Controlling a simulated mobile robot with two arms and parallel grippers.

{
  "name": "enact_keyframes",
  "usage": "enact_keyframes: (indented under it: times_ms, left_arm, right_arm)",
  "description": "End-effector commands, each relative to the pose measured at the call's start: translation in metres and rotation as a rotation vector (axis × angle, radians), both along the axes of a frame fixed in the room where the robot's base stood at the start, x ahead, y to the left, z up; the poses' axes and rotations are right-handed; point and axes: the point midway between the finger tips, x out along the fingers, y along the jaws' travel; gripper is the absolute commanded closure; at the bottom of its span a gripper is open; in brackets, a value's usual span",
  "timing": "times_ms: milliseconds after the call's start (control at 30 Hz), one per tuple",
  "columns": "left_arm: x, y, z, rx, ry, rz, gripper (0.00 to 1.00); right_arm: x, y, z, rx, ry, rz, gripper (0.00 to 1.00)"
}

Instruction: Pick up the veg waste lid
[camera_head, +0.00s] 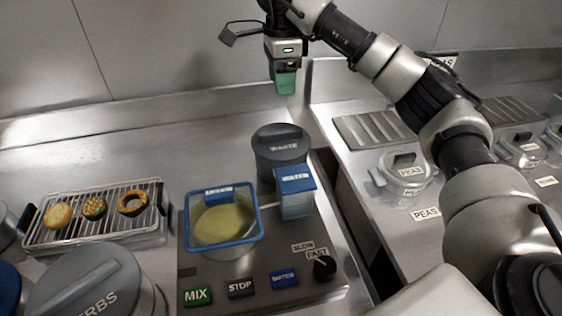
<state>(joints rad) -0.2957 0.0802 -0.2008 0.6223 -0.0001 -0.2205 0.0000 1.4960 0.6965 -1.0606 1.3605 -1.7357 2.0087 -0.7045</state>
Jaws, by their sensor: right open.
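The veg waste lid is most likely the round dark grey lid (270,139) with a raised bar handle and a white label, whose print is too small to read fully. It sits on a dark grey round bin (280,172) behind the mixing station. My right gripper (285,88) is open, with greenish finger ends pointing down. In the picture it shows above the lid, apart from it, in front of the back wall. My left gripper is not in view.
A blue-rimmed tub of yellow batter (225,222) and a blue-lidded container (296,203) stand close in front of the bin. Clear-lidded pots (405,168) stand right.

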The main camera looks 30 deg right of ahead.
Motion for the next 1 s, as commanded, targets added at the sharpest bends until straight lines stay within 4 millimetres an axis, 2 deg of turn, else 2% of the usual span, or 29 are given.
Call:
enact_keyframes:
  times_ms: [33, 167, 500, 733, 1000]
  left_arm:
    - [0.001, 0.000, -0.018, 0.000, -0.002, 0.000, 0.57]
    - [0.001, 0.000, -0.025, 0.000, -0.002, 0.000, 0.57]
    - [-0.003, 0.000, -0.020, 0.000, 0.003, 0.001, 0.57]
    - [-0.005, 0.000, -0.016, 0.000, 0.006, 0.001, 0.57]
    - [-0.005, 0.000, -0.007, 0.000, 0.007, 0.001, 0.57]
  right_arm:
    - [0.000, 0.000, -0.017, 0.001, -0.001, 0.000, 0.53]
    - [0.000, 0.000, -0.027, 0.001, -0.001, 0.000, 0.53]
    - [0.000, 0.000, -0.072, 0.000, 0.002, 0.000, 0.53]
    - [0.000, 0.000, -0.089, 0.000, 0.002, 0.000, 0.53]
    - [0.001, 0.001, -0.127, 0.001, 0.002, 0.000, 0.53]
